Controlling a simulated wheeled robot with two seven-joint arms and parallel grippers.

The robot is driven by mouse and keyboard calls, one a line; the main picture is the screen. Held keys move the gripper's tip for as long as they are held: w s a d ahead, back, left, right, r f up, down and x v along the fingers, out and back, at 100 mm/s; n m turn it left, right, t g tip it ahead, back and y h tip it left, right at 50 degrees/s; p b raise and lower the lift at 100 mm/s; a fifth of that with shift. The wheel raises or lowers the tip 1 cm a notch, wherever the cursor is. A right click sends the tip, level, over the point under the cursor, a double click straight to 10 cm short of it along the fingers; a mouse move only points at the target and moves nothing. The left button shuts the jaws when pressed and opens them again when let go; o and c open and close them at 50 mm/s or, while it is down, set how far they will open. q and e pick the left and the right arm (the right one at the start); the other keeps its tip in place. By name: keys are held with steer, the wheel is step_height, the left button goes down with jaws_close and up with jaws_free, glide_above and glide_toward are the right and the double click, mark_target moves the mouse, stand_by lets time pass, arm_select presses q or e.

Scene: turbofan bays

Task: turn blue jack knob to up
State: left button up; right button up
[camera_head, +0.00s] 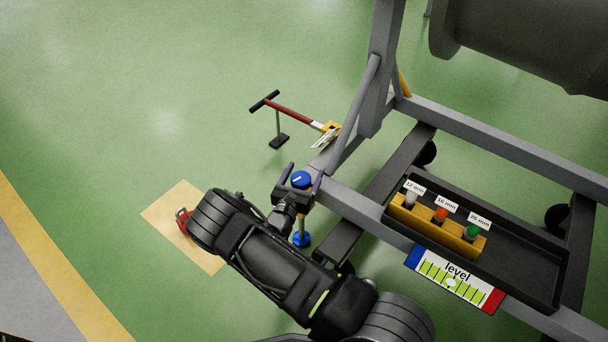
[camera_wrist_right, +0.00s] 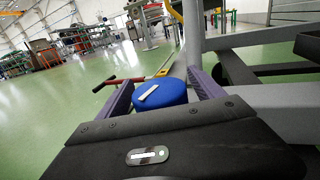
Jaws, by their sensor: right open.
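The blue jack knob (camera_head: 302,179) is a round cap with a white line on top, on a jack at the corner of the grey stand. A blue foot (camera_head: 302,240) shows at the jack's base. In the right wrist view the knob (camera_wrist_right: 160,95) sits between the two purple-sided fingers, its white mark slanting up to the right. My right gripper (camera_head: 300,181) is open, with one finger on each side of the knob; I cannot tell whether they touch it. The level card (camera_head: 458,279) has a blue left end, a red right end and a white marker near its middle. My left gripper is not in view.
A black tray (camera_head: 517,274) on the stand holds a yellow block (camera_head: 436,227) with 12, 16 and 25 mm pieces. A red-handled tool (camera_head: 290,106) rests on a small floor stand behind.

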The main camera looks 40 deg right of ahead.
steer(key=shift+c, duration=0.4)
steer(key=c, duration=1.3)
steer(key=n+t+y+p, duration=0.2)
steer(key=p, duration=0.1)
steer(key=n+t+y+p, duration=0.1)
steer(key=p, duration=0.1)
steer(key=shift+w+a+r+t, duration=0.15)
steer(key=shift+r+t, duration=0.15)
steer(key=shift+w+a+f+y, duration=0.1)
steer(key=shift+y, duration=0.2)
steer(key=shift+f, duration=0.15)
steer(key=o, duration=1.4)
